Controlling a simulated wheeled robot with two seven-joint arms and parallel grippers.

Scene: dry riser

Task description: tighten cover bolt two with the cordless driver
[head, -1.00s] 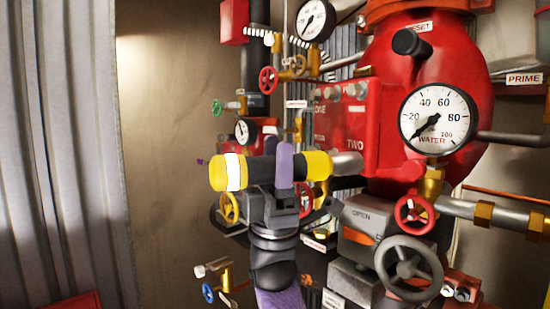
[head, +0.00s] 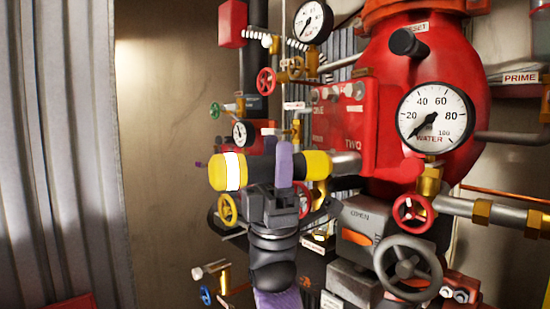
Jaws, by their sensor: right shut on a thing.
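The cordless driver (head: 322,165) is a yellow and black cylinder with a white band at its left end. It lies nearly level in front of the cover. My right gripper (head: 277,162) is shut around its dark middle, with purple fingers. The driver's grey nose (head: 345,164) points right at the red cover (head: 365,115), near the label TWO. Cover bolt two is hidden or cannot be made out there, so I cannot tell whether the nose touches it. Several bolt heads (head: 354,90) show along the cover's top, near the label ONE. My left gripper is out of view.
The white water gauge (head: 436,117) and red valve body (head: 455,65) stand right of the cover. A grey handwheel (head: 408,266), a red handwheel (head: 413,214) and a grey box (head: 368,226) sit below. Pipes and small valves crowd behind. The wall at left is clear.

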